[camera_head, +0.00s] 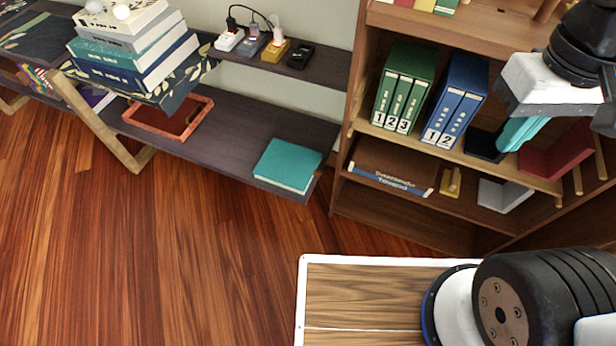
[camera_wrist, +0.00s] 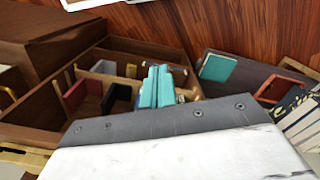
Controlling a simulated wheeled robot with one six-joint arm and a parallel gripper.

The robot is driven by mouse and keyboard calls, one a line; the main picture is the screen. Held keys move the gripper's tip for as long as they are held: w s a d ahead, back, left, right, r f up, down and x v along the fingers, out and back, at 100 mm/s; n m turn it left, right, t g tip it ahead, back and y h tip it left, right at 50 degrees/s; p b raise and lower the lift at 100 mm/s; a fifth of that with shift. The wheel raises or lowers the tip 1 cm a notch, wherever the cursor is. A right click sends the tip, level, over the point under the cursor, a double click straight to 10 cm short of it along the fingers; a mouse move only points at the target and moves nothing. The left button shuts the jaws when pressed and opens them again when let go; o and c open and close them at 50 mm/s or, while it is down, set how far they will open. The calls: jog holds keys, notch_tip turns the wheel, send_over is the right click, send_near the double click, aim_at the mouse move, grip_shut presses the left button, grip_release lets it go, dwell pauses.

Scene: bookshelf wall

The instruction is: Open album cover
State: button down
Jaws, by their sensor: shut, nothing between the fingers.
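A flat teal book (camera_head: 288,165), which looks like the album, lies closed on the right end of the low dark shelf, its pale page edges showing. It also shows in the wrist view (camera_wrist: 218,67), to the right of my fingers. My gripper (camera_head: 522,132) is at the upper right in the head view, in front of the wooden bookcase, well apart from the teal book. In the wrist view its teal fingers (camera_wrist: 157,87) are together and empty.
The wooden bookcase (camera_head: 390,12) holds green binders (camera_head: 405,88), blue binders (camera_head: 455,100) and a red book (camera_head: 556,150). An orange-brown tray (camera_head: 170,118) and a book stack (camera_head: 135,45) stand left of the teal book. Wooden floor (camera_head: 190,250) before the low shelf is clear.

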jog(key=w+a+f+n+h, duration=0.3)
jog(key=w+f+n, duration=0.25)
jog(key=f, duration=0.35)
jog(key=w+a+f+n+h, duration=0.4)
jog(key=w+f, duration=0.3)
jog(key=f, duration=0.1)
jog(key=w+a+f+n+h, duration=0.3)
jog(key=w+f+n, duration=0.1)
jog(key=w+f, duration=0.4)
jog(key=w+a+f+n+t+y, duration=0.1)
jog(key=a+f+n+t+y, duration=0.15)
jog(key=a+f+n, duration=0.65)
jog(key=w+a+f+n+t+y, duration=0.1)
jog(key=a+f+n+t+y, duration=0.2)
jog(key=f, duration=1.1)
jog(key=w+a+f+n+t+y, duration=0.15)
jog(key=a+f+n+t, duration=0.35)
jog(key=f, duration=0.7)
jog(key=x, duration=0.9)
jog(key=shift+a+f+g, duration=0.15)
jog(key=shift+f+g, duration=0.3)
jog(key=shift+f, duration=0.1)
jog(key=shift+w+n, duration=0.1)
jog(key=shift+n, duration=0.15)
